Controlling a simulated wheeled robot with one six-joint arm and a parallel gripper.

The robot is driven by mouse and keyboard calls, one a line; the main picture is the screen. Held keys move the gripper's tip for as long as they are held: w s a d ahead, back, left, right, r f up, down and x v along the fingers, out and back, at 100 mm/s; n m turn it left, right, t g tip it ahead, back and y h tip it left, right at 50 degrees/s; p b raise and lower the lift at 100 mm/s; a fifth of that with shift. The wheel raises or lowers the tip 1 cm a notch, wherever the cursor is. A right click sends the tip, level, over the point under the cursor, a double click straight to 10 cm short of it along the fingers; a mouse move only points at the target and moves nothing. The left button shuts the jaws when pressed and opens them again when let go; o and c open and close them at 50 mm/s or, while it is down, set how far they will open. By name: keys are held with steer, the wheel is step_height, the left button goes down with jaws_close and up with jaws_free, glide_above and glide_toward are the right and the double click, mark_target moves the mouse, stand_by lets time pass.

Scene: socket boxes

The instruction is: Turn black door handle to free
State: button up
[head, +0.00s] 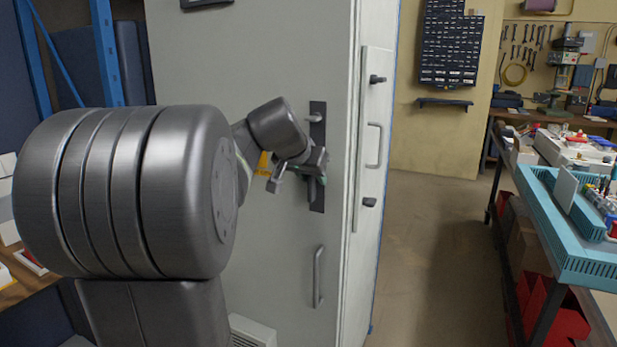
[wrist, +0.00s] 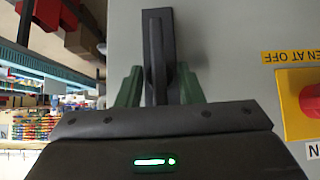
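The black door handle (wrist: 158,68) is on the front of a tall grey cabinet (head: 280,60). In the wrist view it stands between the two green fingers of my gripper (wrist: 160,90), lined up with its dark backplate. The fingers look spread, one on each side, and I cannot make out firm contact. In the head view my gripper (head: 316,163) is at the dark backplate (head: 317,135) and covers much of the handle.
A red knob on a yellow plate (wrist: 292,110) is right of the handle in the wrist view. A grey pull handle (head: 318,277) is lower on the cabinet. A workbench with a teal tray (head: 590,268) stands at right. The floor between (head: 430,240) is clear.

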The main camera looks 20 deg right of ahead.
steer(key=shift+c, duration=0.2)
jaws_close()
steer(key=shift+w+a+f+n+g+h+b, duration=0.1)
steer(key=shift+w+n+g+h+b, duration=0.1)
steer(key=shift+n+g+h, duration=0.3)
steer(key=shift+w+a+n+g+h+b, duration=0.15)
steer(key=shift+n+g+h, duration=0.15)
steer(key=shift+g+h, duration=0.35)
steer(key=n+g+h, duration=0.1)
steer(key=n+g+h+b, duration=0.1)
steer(key=shift+f+h, duration=0.2)
steer(key=shift+h, duration=0.15)
steer(key=n+g+h+b, duration=0.1)
steer(key=h, duration=0.1)
steer(key=n+h+b, duration=0.1)
steer(key=n+h, duration=0.1)
steer(key=n+g+h+b, duration=0.1)
steer(key=n+h+b, duration=0.1)
steer(key=shift+w+a+f+g, duration=0.1)
steer(key=shift+f+g, duration=0.2)
steer(key=shift+g, duration=0.05)
